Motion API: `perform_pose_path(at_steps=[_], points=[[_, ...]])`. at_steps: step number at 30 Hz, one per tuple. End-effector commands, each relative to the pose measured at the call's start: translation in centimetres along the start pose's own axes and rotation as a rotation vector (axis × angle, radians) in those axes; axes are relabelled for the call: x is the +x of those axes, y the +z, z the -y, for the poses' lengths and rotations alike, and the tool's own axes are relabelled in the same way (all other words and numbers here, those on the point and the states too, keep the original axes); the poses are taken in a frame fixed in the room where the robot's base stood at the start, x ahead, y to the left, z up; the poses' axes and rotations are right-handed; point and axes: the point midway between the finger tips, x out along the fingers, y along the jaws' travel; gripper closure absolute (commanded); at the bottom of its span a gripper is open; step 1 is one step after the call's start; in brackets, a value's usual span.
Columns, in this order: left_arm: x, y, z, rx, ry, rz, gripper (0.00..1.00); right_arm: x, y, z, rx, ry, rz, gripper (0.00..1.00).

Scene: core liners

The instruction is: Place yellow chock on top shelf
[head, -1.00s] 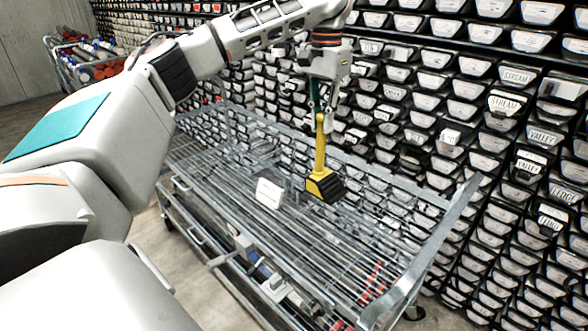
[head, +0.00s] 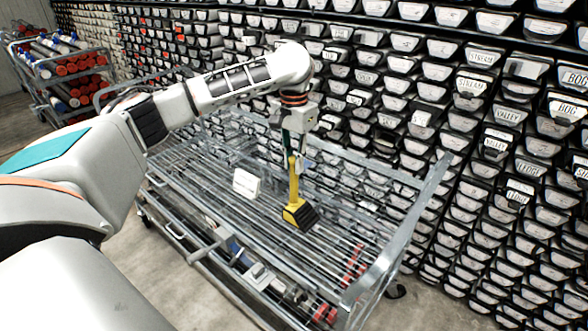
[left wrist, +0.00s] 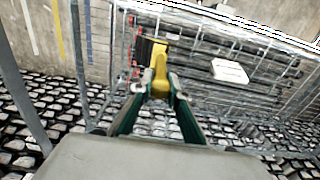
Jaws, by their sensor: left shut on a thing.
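The yellow chock (head: 295,200) has a tall yellow handle and a black-and-yellow wedge at its lower end. My left gripper (head: 294,150) is shut on the top of the handle, and the chock hangs upright below it. In the left wrist view the chock (left wrist: 159,66) sits between the green fingers of the gripper (left wrist: 157,90). The top shelf of the wire cart (head: 220,215) lies beneath the chock. I cannot tell whether the wedge touches the shelf. My right gripper is not in view.
Tools and red-marked items lie on the lower shelf. A raised metal rail (head: 412,215) bounds the cart's right end. Stacked labelled core trays (head: 480,140) fill the wall behind. Another loaded cart (head: 62,75) stands far left.

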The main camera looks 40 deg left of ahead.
Motion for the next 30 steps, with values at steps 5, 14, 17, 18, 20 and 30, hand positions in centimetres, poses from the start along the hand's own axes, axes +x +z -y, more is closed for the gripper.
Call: perform_pose_path(at_steps=[5,14,17,18,20,30], points=[[2.2,0.0,-0.1,0.000,0.002,0.000,1.00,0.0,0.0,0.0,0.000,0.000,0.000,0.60],[2.4,-0.1,0.0,0.001,0.000,-0.002,1.00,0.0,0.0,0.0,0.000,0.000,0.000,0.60],[2.8,0.0,0.0,0.001,-0.001,0.001,0.81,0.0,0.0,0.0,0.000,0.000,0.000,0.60],[2.7,0.0,0.0,0.001,-0.001,0.001,0.71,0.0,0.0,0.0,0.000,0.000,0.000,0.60],[2.7,0.0,0.0,0.001,-0.001,0.001,0.67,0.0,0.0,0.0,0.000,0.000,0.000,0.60],[2.5,0.0,0.0,0.001,-0.001,0.000,0.67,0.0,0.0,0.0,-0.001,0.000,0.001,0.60]])
